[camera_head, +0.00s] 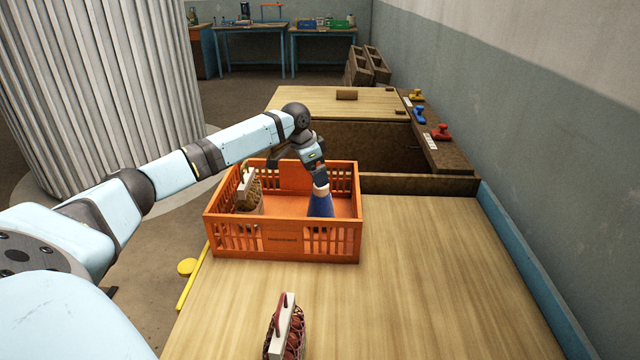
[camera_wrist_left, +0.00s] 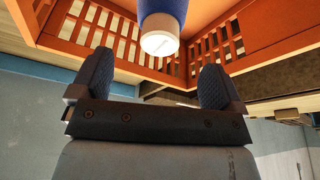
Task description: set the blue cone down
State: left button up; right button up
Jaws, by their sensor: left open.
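The blue cone (camera_head: 321,205) with its pale tip stands roughly upright inside the orange crate (camera_head: 285,246), near the crate's right side. Its lower part shows only through the slats of the front wall. My left gripper (camera_head: 317,176) is directly above the cone's tip. In the left wrist view, the gripper (camera_wrist_left: 155,72) is open, with its two dark ribbed fingers apart. The cone (camera_wrist_left: 163,12) shows there with its white end beyond the fingertips, and neither finger appears to touch it. My right gripper is not in view.
A wicker-like item with a pale handle (camera_head: 249,190) stands in the crate's left side. A similar red-brown one (camera_head: 286,330) stands on the wooden table (camera_head: 420,270) in front. The table's right half is clear. A dark open bin (camera_head: 375,147) lies behind the crate.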

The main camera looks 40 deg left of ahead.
pick_arm(q)
jog(key=shift+v, duration=2.35)
